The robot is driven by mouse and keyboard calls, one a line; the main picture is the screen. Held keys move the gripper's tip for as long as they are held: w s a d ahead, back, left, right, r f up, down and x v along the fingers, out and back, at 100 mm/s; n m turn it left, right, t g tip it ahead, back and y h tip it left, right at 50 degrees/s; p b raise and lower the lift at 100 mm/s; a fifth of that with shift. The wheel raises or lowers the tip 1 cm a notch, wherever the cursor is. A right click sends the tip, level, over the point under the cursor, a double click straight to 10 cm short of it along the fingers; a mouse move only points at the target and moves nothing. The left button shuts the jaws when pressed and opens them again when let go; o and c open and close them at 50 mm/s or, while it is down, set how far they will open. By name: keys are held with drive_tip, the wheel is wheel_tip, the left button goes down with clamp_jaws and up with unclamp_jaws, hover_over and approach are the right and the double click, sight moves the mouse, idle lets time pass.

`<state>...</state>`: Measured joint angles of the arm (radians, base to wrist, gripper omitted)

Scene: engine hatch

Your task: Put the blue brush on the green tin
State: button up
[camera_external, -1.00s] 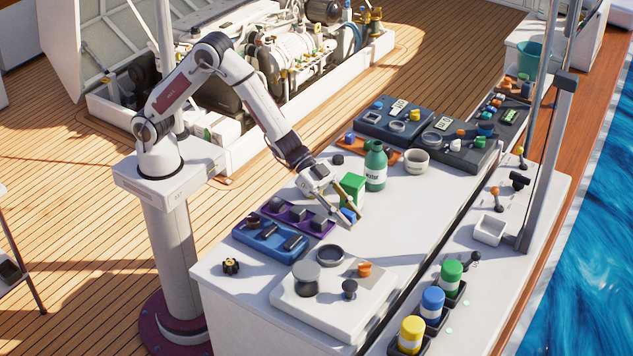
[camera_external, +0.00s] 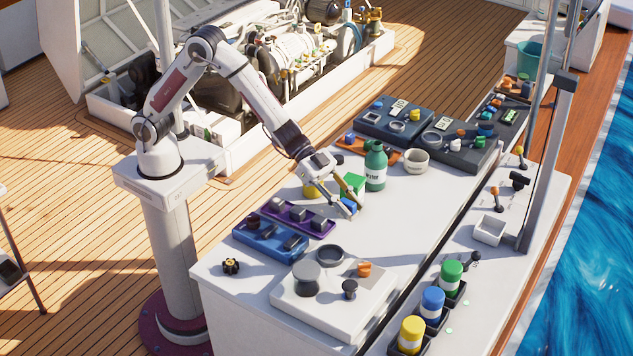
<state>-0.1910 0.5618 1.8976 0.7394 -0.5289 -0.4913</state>
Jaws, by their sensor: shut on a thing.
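My gripper (camera_external: 353,209) is shut on the small blue brush (camera_external: 348,205) and holds it just in front of a green block-shaped thing (camera_external: 353,184) on the white bench. The fingers cover part of the brush, and I cannot tell if it is clear of the bench top. The green thing, partly hidden by a finger, may be the green tin. A green-topped canister (camera_external: 451,277) also stands on the lower right shelf, well away from my gripper.
A green water bottle (camera_external: 375,168) stands close behind the gripper. A yellow object (camera_external: 311,190) is at its left. A purple tray (camera_external: 275,207) and a blue tray (camera_external: 251,243) lie at the front left. The bench's right middle (camera_external: 410,215) is clear.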

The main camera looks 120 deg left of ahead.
drive_tip(key=shift+a, duration=0.15)
drive_tip(key=shift+a+r, duration=0.15)
drive_tip(key=shift+a, duration=0.1)
drive_tip(key=shift+c, duration=0.2)
drive_tip(key=shift+n+y, duration=0.3)
drive_tip(key=shift+n, duration=0.1)
drive_tip(key=a+r, duration=0.2)
drive_tip(key=s+a+r, duration=0.1)
drive_tip(key=a+r, duration=0.1)
drive_tip(key=a, duration=0.1)
drive_tip(key=a+r, duration=0.2)
drive_tip(key=shift+s+a, duration=0.15)
drive_tip(key=shift+a, duration=0.15)
clamp_jaws()
drive_tip(key=s+a+r, duration=0.4)
drive_tip(key=r, duration=0.1)
drive_tip(key=shift+s+a+r, duration=0.15)
drive_tip(key=shift+s+r, duration=0.1)
drive_tip(key=shift+s, duration=0.05)
